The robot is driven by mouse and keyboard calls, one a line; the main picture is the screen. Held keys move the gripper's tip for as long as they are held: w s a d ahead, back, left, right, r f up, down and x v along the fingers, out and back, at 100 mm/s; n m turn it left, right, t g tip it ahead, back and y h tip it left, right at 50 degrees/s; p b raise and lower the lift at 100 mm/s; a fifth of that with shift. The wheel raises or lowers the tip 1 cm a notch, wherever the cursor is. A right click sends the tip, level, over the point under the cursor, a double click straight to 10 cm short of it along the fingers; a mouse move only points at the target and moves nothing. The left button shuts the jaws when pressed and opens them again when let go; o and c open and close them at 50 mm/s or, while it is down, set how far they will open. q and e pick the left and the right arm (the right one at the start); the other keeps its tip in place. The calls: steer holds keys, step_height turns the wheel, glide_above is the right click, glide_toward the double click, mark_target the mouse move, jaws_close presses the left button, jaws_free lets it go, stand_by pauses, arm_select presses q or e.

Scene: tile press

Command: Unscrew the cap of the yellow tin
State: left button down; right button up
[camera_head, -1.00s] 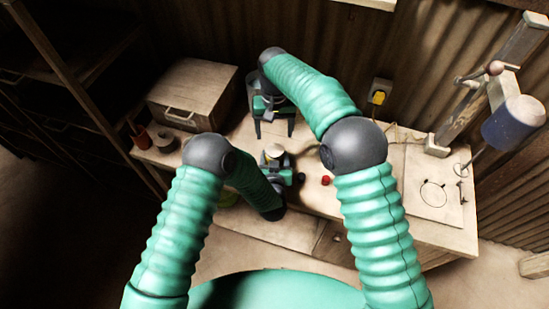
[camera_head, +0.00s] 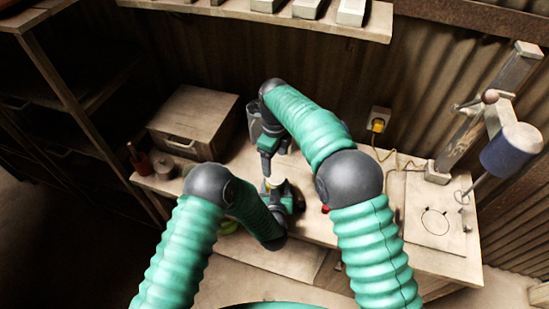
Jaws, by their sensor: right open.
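My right gripper (camera_head: 275,163) points down from above, its open jaws at a pale, cream-topped object (camera_head: 274,180) in the middle of the bench. I cannot tell whether they touch it. My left gripper (camera_head: 280,195) is low at the same object, partly hidden by my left forearm; whether its jaws are open or shut is unclear. The pale object may be the tin with its cap; its yellow side is not visible. A yellow-green thing (camera_head: 228,227) shows beside my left forearm on the bench, too covered to identify.
A wooden drawer box (camera_head: 193,122) stands at the back left of the bench, with a red bottle (camera_head: 140,160) and a round grey tin (camera_head: 165,167) beside it. A small red thing (camera_head: 325,209) is near my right arm.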

mark_target(274, 176)
steer(key=shift+m, duration=1.1)
steer(key=shift+f, duration=0.45)
step_height(274, 176, down, 7)
steer(key=shift+f, duration=0.1)
steer(key=shift+c, duration=0.4)
